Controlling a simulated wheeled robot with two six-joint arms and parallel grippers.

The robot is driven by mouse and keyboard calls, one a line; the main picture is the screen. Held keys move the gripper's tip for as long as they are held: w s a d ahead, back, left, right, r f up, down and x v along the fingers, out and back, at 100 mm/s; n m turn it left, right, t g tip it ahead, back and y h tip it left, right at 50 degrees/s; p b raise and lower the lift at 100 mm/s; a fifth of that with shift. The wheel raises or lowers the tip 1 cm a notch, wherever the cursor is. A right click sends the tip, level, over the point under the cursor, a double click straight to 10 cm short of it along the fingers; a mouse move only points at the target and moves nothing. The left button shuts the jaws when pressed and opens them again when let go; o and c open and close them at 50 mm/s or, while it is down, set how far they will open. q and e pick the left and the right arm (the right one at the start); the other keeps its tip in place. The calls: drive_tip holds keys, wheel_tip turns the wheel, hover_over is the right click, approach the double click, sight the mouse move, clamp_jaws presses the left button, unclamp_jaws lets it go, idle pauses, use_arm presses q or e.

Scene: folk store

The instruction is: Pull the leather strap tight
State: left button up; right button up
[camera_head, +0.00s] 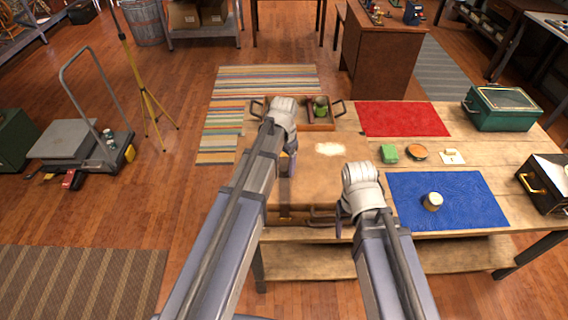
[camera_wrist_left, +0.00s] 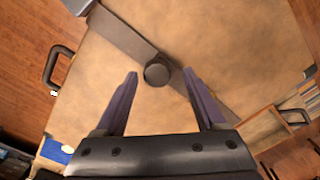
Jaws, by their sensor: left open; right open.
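A tan, flat-topped case (camera_head: 318,178) lies on the left part of the wooden table; its top also fills much of the left wrist view (camera_wrist_left: 95,95). A dark grey-brown strap (camera_wrist_left: 125,38) crosses that top diagonally in the left wrist view, with a round dark knob (camera_wrist_left: 157,72) on it. My left gripper (camera_wrist_left: 160,74) is open, its fingertips apart on either side of the knob; whether they touch it is unclear. In the head view my left arm hides most of the strap. My right gripper (camera_head: 340,226) is open near the case's front right corner; its fingers are mostly hidden.
A wooden tray (camera_head: 318,127) with handles and green items stands behind the case.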

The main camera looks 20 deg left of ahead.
use_arm(q)
wheel_tip(320, 180, up, 8)
drive_tip(key=p, duration=0.7)
drive_tip(key=shift+f, duration=0.1)
drive_tip(key=shift+s+f, duration=0.1)
drive_tip(key=shift+f, duration=0.05)
drive_tip(key=shift+n, duration=0.3)
drive_tip(key=s+d+f+b, duration=0.1)
drive_tip(key=s+d, duration=0.1)
drive_tip(key=s+d+f+b, duration=0.2)
drive_tip(key=s, duration=0.1)
drive_tip(key=s+d+f+b, duration=0.1)
drive_tip(key=s+d+f, duration=0.1)
drive_tip(key=s, duration=0.1)
drive_tip(key=shift+d+b, duration=0.1)
drive_tip(key=shift+b, duration=0.2)
drive_tip(key=s+d+f+n+y+b, duration=0.1)
drive_tip(key=s+d+f+b, duration=0.3)
drive_tip(key=s, duration=0.6)
drive_tip(key=shift+s+d, duration=0.15)
drive_tip(key=shift+d, duration=0.55)
